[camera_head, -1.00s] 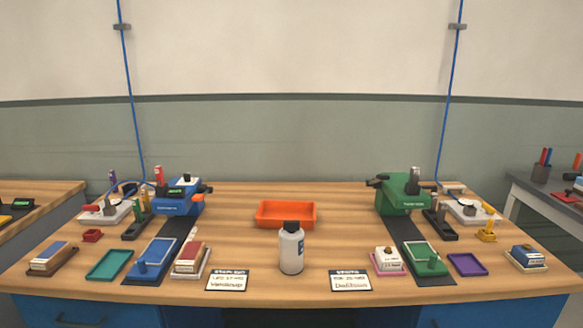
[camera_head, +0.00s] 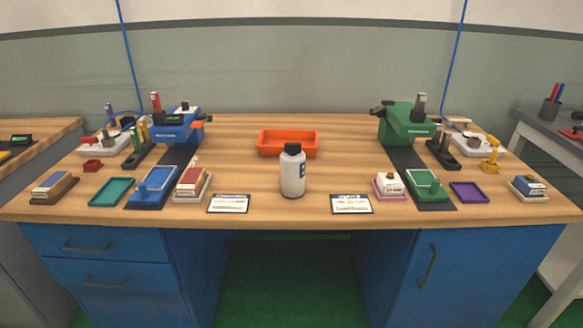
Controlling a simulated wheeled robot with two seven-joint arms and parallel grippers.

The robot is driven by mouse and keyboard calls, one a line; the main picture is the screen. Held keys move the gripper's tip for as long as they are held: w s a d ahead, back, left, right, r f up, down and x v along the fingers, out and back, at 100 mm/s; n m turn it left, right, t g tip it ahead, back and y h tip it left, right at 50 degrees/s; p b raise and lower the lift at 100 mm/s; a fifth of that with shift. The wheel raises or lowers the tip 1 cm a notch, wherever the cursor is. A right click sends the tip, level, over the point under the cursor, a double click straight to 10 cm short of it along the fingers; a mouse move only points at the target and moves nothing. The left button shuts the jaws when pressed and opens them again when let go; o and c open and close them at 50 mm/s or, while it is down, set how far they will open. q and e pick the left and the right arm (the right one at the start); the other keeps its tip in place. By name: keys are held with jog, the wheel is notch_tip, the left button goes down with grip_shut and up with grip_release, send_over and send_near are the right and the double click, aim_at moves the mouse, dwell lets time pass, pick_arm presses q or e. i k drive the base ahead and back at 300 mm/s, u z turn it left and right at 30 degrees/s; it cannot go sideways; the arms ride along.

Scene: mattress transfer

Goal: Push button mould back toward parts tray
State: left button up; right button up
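An orange tray (camera_head: 288,151) lies at the back middle of the wooden workbench (camera_head: 330,185); it may be the parts tray. No part is clearly marked as the button mould, so I cannot tell which one it is. Neither of my grippers is in view.
A white bottle with a black cap (camera_head: 292,174) stands mid-bench, with label cards (camera_head: 228,204) and (camera_head: 351,204) on the front edge. A teal tray (camera_head: 110,192) is left, a purple tray (camera_head: 469,192) right. Blue drawers (camera_head: 100,270) are below.

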aim_at(293, 169)
jog(key=u, duration=0.5)
jog(key=k, duration=0.6)
jog(key=u, duration=0.85)
jog(key=i, duration=1.3)
jog(key=z, duration=0.9)
